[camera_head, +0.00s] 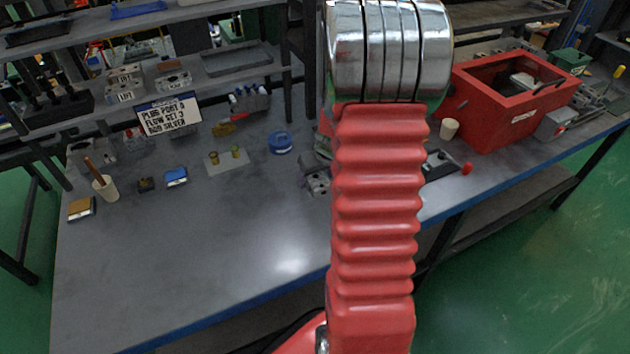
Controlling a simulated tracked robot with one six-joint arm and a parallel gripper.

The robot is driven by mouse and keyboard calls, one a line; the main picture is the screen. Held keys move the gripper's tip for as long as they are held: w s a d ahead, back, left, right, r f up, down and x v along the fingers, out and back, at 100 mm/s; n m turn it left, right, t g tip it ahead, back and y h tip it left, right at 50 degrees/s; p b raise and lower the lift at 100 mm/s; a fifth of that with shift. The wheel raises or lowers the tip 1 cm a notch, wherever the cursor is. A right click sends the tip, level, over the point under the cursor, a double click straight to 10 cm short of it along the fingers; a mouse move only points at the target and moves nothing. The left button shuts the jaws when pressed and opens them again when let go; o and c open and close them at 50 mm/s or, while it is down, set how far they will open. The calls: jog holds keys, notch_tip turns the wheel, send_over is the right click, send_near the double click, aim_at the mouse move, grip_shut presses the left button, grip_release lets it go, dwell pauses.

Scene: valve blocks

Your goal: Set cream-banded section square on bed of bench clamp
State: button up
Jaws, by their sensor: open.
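My red ribbed arm with a silver jointed drum crosses the middle of the camera_head view and hides part of the bench. My gripper does not show. Grey metal valve blocks with white labels sit on the shelf at the left, one in front (124,92) and one to its right (172,78). Another grey metal block (317,182) stands on the bench just left of my arm, partly hidden by it. A grey-green metal fixture (322,148) shows behind that block; I cannot tell whether it is the bench clamp. I cannot make out a cream band on any block.
A red open-topped box (505,105) stands on the bench at the right. A sign card (168,115), blue tape roll (280,142), cup with a brush (105,188) and small plate with brass fittings (228,160) stand left. The bench front (210,260) is clear.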

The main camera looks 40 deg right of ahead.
aim_at(317, 178)
jog(key=shift+c, duration=0.5)
jog(key=c, duration=1.5)
jog(key=shift+c, duration=0.2)
jog(key=shift+r, duration=0.15)
notch_tip(317, 178, up, 10)
jog(key=shift+r, duration=0.15)
